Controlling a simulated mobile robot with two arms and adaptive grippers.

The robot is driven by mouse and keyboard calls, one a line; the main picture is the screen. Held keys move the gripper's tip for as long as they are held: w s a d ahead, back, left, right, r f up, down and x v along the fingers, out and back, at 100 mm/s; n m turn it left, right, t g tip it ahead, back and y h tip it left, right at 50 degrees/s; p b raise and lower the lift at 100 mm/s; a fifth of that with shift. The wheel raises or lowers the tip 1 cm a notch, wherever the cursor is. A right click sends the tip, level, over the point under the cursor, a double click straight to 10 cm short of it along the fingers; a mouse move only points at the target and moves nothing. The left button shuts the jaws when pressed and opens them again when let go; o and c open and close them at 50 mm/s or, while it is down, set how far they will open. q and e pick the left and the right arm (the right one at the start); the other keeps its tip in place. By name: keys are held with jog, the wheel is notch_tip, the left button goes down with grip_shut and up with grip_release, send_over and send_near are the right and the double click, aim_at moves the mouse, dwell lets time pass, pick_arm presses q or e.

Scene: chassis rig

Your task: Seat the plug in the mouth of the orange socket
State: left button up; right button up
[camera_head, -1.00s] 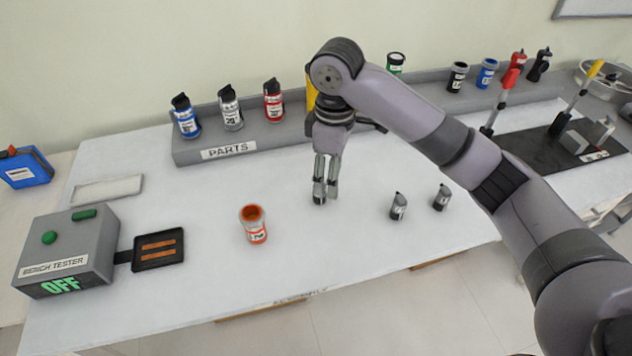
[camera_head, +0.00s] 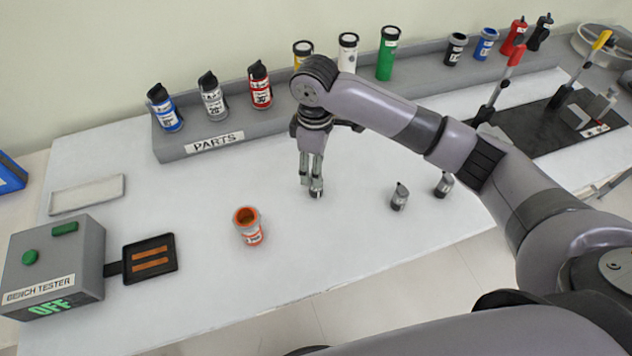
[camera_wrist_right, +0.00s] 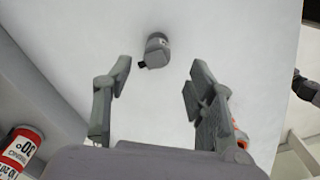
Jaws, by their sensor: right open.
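The orange socket (camera_head: 254,238) stands upright on the white bench, its round mouth facing up and a white label on its side. A sliver of orange (camera_wrist_right: 240,138) shows behind a finger in the right wrist view. My right gripper (camera_head: 316,188) points down, right of the socket. In the right wrist view it is open and empty (camera_wrist_right: 158,85), with a small grey plug (camera_wrist_right: 157,48) just beyond the fingertips. In the head view the fingertips mostly hide that plug. Two similar grey plugs, one nearer (camera_head: 399,198) and one farther (camera_head: 444,186), stand to the right. My left gripper is out of view.
The bench tester (camera_head: 55,262) reads OFF at left, with a black pad (camera_head: 149,259) beside it. The parts shelf (camera_head: 185,148) holds several bottles and cylinders along the back. A black mat (camera_head: 545,130) with levers lies at right. The bench (camera_head: 200,205) is clear around the socket.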

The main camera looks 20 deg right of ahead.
notch_tip(320, 180, down, 3)
jog(key=shift+w, duration=0.1)
jog(key=shift+f+p, duration=0.2)
jog(key=shift+p, duration=0.1)
jog(key=f, duration=0.2)
jog(key=f+p, duration=0.1)
jog(key=f, duration=0.1)
jog(key=shift+d+f, duration=0.2)
jog(key=shift+f, duration=0.25)
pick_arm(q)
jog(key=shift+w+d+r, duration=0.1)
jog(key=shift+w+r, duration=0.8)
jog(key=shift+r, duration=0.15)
pick_arm(e)
jog(key=shift+c, duration=0.3)
grip_shut()
